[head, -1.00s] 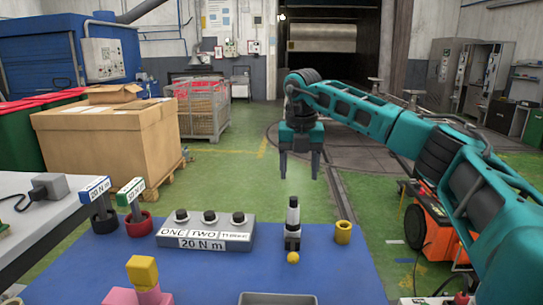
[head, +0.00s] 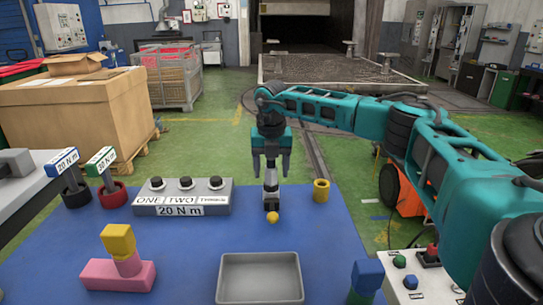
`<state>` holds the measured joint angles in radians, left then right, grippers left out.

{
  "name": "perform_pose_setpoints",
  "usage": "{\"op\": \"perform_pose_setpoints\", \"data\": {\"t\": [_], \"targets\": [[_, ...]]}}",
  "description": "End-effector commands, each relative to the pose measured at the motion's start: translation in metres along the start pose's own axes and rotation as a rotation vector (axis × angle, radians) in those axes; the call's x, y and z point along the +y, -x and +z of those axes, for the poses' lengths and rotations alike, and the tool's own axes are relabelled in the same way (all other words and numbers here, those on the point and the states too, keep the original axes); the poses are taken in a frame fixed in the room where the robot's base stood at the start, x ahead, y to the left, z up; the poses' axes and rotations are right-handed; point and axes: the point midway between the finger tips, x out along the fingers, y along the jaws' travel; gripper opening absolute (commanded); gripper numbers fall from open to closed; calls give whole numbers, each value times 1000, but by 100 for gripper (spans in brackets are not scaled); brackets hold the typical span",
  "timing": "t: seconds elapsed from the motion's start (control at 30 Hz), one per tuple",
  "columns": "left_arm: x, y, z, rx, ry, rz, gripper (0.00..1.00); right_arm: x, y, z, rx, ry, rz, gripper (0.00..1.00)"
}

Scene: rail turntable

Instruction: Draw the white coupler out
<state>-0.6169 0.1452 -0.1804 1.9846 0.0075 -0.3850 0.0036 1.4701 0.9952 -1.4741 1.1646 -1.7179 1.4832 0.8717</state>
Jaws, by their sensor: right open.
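The white coupler (head: 271,178) stands upright on the blue tabletop, as part of a slim white and dark stack. A small yellow ball (head: 272,218) is at its foot. My right gripper (head: 271,174) is open and points down over the stack. Its two fingers show on either side of the coupler's upper part. I cannot tell whether they touch it. The top of the stack is hidden by the gripper. My left gripper is not in view.
A grey block with three black knobs (head: 184,208) stands left of the coupler, and a yellow cup (head: 321,190) to its right. A grey tray (head: 260,261) is in front. A pink block (head: 105,275) lies front left. Two torque tools stand far left.

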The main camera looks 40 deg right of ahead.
Motion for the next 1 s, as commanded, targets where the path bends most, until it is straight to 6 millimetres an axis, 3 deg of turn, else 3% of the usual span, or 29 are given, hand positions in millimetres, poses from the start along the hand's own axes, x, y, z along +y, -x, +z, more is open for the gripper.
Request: {"op": "perform_pose_setpoints", "data": {"t": [0.4, 1.0], "targets": [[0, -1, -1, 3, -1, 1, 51, 0, -6, 0, -1, 0, 1, 62], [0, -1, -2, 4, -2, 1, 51, 0, -6, 0, -1, 0, 0, 4]]}}
